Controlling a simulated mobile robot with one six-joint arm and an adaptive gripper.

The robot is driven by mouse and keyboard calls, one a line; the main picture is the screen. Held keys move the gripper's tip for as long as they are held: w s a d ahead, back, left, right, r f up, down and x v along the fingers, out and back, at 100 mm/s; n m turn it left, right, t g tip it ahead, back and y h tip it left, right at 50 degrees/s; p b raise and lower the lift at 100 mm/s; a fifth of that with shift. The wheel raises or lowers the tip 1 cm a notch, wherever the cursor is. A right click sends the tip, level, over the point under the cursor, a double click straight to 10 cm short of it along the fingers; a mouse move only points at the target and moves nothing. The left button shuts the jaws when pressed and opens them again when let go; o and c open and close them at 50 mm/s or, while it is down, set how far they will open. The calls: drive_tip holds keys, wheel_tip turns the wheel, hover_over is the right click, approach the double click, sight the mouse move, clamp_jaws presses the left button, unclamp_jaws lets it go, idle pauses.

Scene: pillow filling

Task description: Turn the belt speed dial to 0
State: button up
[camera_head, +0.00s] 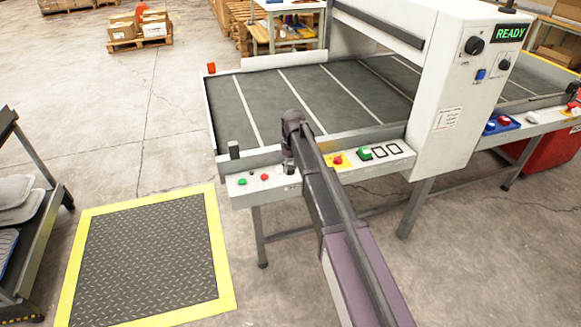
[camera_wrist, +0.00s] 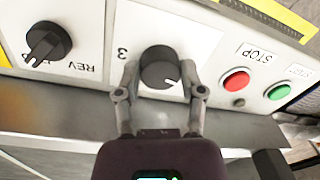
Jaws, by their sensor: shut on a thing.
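A round black dial (camera_wrist: 158,62) sits on a white plate with an upside-down "3" beside it in the wrist view; I take it to be the belt speed dial. A white pointer mark shows on its lower right part. No 0 mark is visible. My gripper (camera_wrist: 160,75) has one finger on each side of the dial and is shut on it. In the head view my gripper (camera_head: 289,158) is at the front control strip (camera_head: 235,192) of the belt table, and the dial is mostly hidden there.
A second black knob (camera_wrist: 47,42) marked "REV" is on the left in the wrist view. A red STOP button (camera_wrist: 235,82) and a green button (camera_wrist: 278,92) are close on the right. A white machine housing (camera_head: 452,100) shows "READY". A yellow-edged floor mat (camera_head: 145,260) is clear.

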drive_tip(key=shift+n, duration=1.3)
drive_tip(key=o, duration=1.1)
drive_tip(key=shift+o, duration=0.2)
drive_tip(key=shift+m, duration=0.4)
